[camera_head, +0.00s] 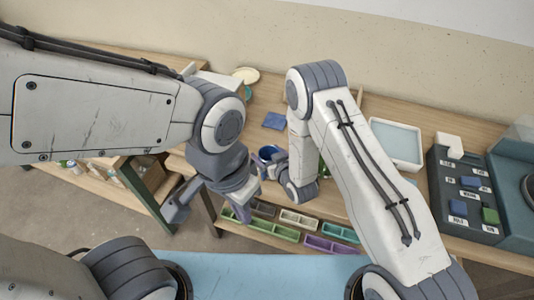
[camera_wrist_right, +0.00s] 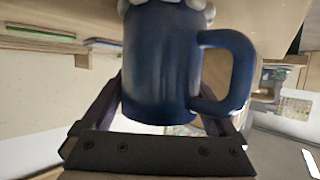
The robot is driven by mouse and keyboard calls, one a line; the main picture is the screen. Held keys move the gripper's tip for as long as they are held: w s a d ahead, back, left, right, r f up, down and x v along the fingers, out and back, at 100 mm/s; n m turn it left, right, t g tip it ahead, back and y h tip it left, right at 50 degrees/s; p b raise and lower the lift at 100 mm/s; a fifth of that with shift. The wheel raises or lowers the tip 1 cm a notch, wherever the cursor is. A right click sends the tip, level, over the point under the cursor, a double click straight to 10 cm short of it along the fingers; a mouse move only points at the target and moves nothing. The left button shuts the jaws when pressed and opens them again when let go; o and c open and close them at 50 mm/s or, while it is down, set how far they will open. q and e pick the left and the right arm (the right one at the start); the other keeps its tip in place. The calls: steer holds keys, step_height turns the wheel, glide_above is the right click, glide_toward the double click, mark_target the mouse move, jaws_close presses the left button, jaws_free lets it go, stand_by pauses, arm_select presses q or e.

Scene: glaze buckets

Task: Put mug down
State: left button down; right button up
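A dark blue mug (camera_wrist_right: 165,65) fills the middle of the right wrist view, with its handle to the right. My right gripper (camera_wrist_right: 160,110) has a finger on each side of it and appears shut on it. Pale rounded lumps show at the mug's top edge in that view. In the head view the mug (camera_head: 268,152) is small, at the workbench (camera_head: 345,180), partly hidden by my right gripper (camera_head: 278,172). Whether it touches the bench cannot be told. My left gripper (camera_head: 212,207) is lower left, fingers apart and seemingly empty, in front of the bench.
A blue square (camera_head: 275,121) lies behind the mug. A white-rimmed tray (camera_head: 397,143) and a dark panel with coloured blocks (camera_head: 467,195) stand right. Coloured bins (camera_head: 299,219) line the front below. A pale round dish (camera_head: 246,75) is at the back.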

steer(key=shift+r, duration=0.25)
steer(key=shift+s+d, duration=0.15)
steer(key=shift+s, duration=0.2)
steer(key=s+d+r+g+h, duration=0.1)
steer(key=s+r+g, duration=0.3)
steer(key=s+r, duration=0.4)
steer(key=s+d+r+n+g+h, duration=0.1)
steer(key=s+r+g, duration=0.3)
steer(key=s+r, duration=0.4)
steer(key=s+d+r+n+g+h, duration=0.1)
steer(key=s+d+r+g+h, duration=0.2)
steer(key=s+r, duration=0.5)
steer(key=s+g, duration=0.1)
steer(key=s, duration=0.6)
steer(key=shift+s+d, duration=0.3)
steer(key=shift+s, duration=0.05)
